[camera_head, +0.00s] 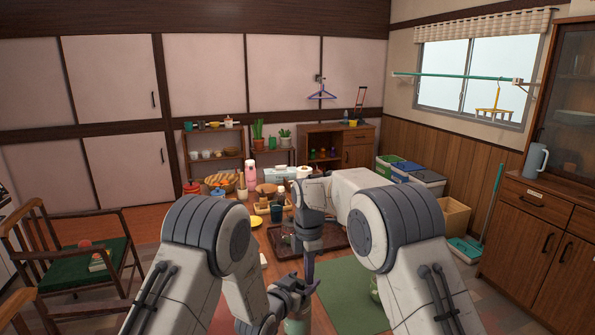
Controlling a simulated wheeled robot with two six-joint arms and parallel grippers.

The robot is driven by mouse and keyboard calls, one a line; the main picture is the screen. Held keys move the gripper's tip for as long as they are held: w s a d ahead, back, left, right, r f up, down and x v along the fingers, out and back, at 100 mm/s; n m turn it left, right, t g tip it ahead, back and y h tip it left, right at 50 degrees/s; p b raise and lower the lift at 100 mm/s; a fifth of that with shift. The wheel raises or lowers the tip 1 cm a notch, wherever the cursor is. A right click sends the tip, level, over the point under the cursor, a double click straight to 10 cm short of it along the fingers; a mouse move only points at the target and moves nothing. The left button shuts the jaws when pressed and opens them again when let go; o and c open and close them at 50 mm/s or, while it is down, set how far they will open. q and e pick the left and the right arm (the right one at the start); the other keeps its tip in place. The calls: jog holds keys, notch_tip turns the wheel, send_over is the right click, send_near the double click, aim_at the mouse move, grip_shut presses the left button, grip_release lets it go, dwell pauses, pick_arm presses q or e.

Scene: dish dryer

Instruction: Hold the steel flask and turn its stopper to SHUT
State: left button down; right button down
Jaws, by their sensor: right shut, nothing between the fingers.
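My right gripper (310,272) points straight down near the middle front. It is shut and empty, with its tips beside my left gripper. My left gripper (290,290) reaches in low from the left, and its fingers are too small and overlapped to read. A pale grey-green cylinder (297,325) shows just below it at the bottom edge. It may be the steel flask, but most of it is cut off or hidden. I cannot make out the stopper or its setting.
A dark tray (338,232) lies behind the grippers on the low table. A green mat (345,290) is at the right, with a green bottle (375,287) partly behind my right arm. A pink bottle (251,172) and several dishes stand farther back. A chair (85,255) is at the left.

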dwell(0.3)
notch_tip(320, 180, up, 6)
jog(key=shift+d, duration=0.35)
dwell(0.4)
jog(key=w+f, duration=0.3)
jog(key=f, duration=0.3)
jog(key=shift+w+a, duration=0.15)
jog(key=shift+a, duration=0.2)
dwell(0.5)
jog(key=shift+s+a, duration=0.45)
dwell(1.0)
